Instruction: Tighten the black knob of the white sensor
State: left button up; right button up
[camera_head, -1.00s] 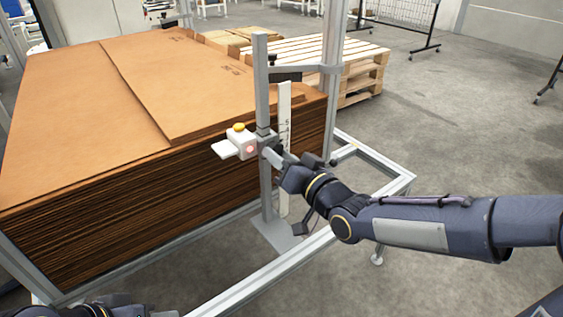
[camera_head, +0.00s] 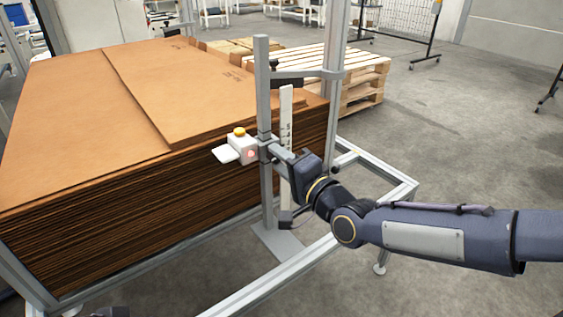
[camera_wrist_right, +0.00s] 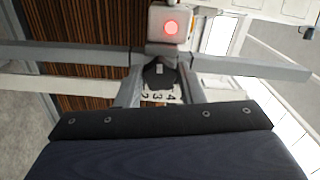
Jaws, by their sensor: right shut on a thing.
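The white sensor (camera_head: 238,147) is clamped to an upright grey post beside the cardboard stack. It has a yellow cap on top, a lit red spot and a pale plate sticking out to the left. It also shows at the top of the right wrist view (camera_wrist_right: 170,25). The black knob (camera_wrist_right: 159,75) is just below it there, between the two fingers of my right gripper (camera_wrist_right: 159,88). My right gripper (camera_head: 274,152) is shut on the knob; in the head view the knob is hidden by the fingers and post.
A tall stack of brown cardboard sheets (camera_head: 90,130) fills the left. A wooden pallet (camera_head: 365,82) is behind. The floor at right is clear.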

jog(key=shift+m, duration=0.6)
jog(key=o, duration=1)
jog(key=p+v, duration=0.2)
jog(key=v, duration=0.5)
jog(key=shift+s+d, duration=0.25)
jog(key=shift+s, duration=0.05)
